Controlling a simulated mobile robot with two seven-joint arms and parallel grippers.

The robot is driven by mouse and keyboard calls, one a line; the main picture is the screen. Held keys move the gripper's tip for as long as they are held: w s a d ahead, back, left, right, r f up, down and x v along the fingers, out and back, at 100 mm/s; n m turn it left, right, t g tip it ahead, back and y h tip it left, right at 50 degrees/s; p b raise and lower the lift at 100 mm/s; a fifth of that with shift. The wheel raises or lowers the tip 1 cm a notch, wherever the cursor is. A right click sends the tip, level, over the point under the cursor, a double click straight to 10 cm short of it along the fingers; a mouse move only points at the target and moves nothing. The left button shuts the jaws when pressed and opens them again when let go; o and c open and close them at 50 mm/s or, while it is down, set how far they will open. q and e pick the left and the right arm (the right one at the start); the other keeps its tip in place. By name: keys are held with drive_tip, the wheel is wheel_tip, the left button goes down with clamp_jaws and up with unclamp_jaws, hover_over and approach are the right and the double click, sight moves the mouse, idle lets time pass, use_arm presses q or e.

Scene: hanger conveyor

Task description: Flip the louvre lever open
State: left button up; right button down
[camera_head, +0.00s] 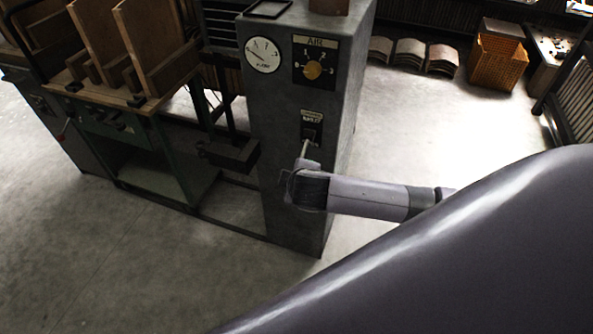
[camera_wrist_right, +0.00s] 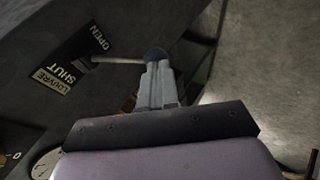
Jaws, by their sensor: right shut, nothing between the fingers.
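The louvre lever (camera_head: 305,149) sticks out from a dark plate (camera_head: 312,128) on the front of a grey pillar. In the right wrist view, the lever (camera_wrist_right: 118,60) is a pale rod ending in a dark round knob (camera_wrist_right: 156,54). The plate there reads OPEN (camera_wrist_right: 99,37), SHUT (camera_wrist_right: 62,73) and LOUVRE (camera_wrist_right: 51,81). My right gripper (camera_wrist_right: 158,68) is shut and empty, its fingertips right at the knob and overlapping it in view; I cannot tell whether they touch. In the head view my right gripper (camera_head: 299,170) is just below the lever. My left gripper is not in view.
The pillar (camera_head: 285,190) also carries a round gauge (camera_head: 262,55) and an AIR dial (camera_head: 314,69). A green bench with wooden racks (camera_head: 130,50) stands left. An orange crate (camera_head: 497,62) is at the back right. The floor right of the pillar is clear.

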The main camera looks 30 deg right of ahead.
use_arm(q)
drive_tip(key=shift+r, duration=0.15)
use_arm(e)
drive_tip(key=shift+d+f, duration=0.1)
drive_tip(key=shift+f, duration=0.55)
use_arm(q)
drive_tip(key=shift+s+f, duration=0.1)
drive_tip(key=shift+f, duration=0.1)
